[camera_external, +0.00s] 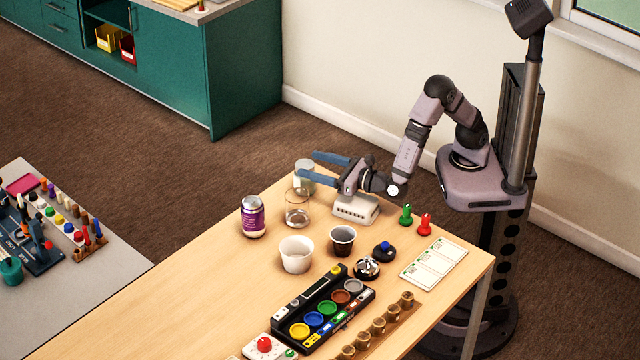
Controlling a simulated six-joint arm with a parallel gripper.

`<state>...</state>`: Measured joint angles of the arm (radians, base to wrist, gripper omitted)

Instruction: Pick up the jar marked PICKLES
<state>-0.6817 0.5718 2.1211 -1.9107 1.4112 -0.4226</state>
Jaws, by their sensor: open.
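A pale jar with a greenish tint (303,184) stands near the table's far edge, partly hidden by my gripper's lower finger. A clear glass jar (297,216) stands just in front of it and looks empty. I cannot read any marking on either, so I cannot tell which is marked PICKLES. My gripper (310,166) is open, its two blue fingers pointing left. In the picture the fingertips lie around the pale jar's upper part. Nothing shows held, and I cannot tell whether a finger touches the jar.
A purple can (253,217) stands left of the glass jar. A white cup (296,255) and a dark cup (342,241) stand in front. A white ridged box (355,209) is under my wrist. A black tray of coloured discs (322,310) lies nearer. The table's left part is clear.

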